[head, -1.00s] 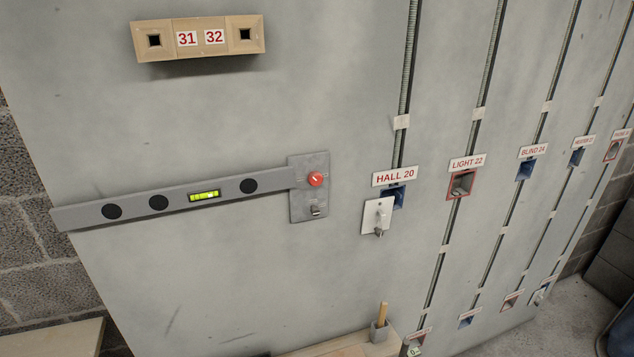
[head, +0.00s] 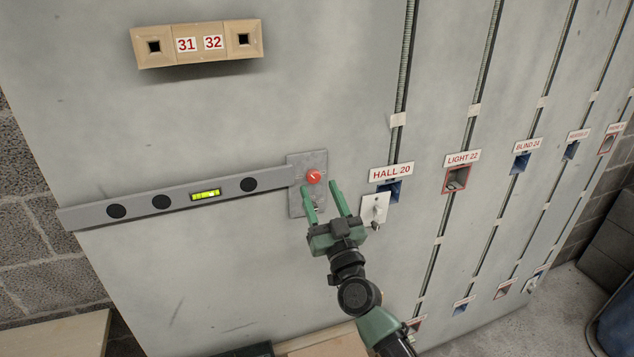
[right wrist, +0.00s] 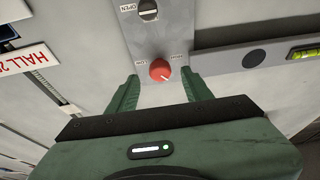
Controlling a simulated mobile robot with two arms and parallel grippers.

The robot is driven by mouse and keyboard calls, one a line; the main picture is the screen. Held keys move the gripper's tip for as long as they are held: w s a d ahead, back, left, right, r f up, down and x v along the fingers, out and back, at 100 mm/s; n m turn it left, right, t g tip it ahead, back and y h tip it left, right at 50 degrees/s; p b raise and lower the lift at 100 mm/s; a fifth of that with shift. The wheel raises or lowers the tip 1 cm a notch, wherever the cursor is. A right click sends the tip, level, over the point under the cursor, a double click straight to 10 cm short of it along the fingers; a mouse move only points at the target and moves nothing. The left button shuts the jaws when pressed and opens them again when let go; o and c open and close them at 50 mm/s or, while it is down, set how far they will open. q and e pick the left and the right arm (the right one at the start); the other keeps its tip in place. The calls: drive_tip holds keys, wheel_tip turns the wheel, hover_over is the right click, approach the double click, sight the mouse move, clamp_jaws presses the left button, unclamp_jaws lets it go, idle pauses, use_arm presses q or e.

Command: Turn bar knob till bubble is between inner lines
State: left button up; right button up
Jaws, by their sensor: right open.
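The grey level bar (head: 87,215) is mounted on the wall panel in the head view, its right end at a metal plate (head: 308,160). Its green vial (head: 206,194) shows, but I cannot tell where the bubble sits against the lines. The red bar knob (head: 313,176) is on the plate; it also shows in the right wrist view (right wrist: 160,70) between LOW and HIGH marks. My right gripper (head: 323,188) is open just below the knob, fingers pointing up at it. In the wrist view the knob is beyond and between the fingertips, apparently untouched. My left gripper is out of view.
A white plate with a catch (head: 375,208) hangs by the HALL 20 label (head: 391,172), close to the right finger. A dark OPEN latch (right wrist: 148,10) is on the knob's plate. A wooden box (head: 198,44) is above; labelled conduits run to the right.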

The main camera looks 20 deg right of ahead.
sight(313, 175)
drive_tip(key=shift+x, duration=1.35)
drive_tip(key=shift+f, duration=0.1)
clamp_jaws()
drive_tip(key=shift+a+r+m+h+p, duration=0.1)
drive_tip(key=shift+r+m+h+p, duration=0.1)
drive_tip(key=shift+m+h+p, duration=0.6)
drive_tip(key=m+h+p, duration=0.1)
drive_tip(key=m, duration=0.2)
drive_tip(key=shift+a+f+m, duration=0.1)
drive_tip(key=shift+m, duration=0.2)
drive_tip(key=shift+f, duration=0.1)
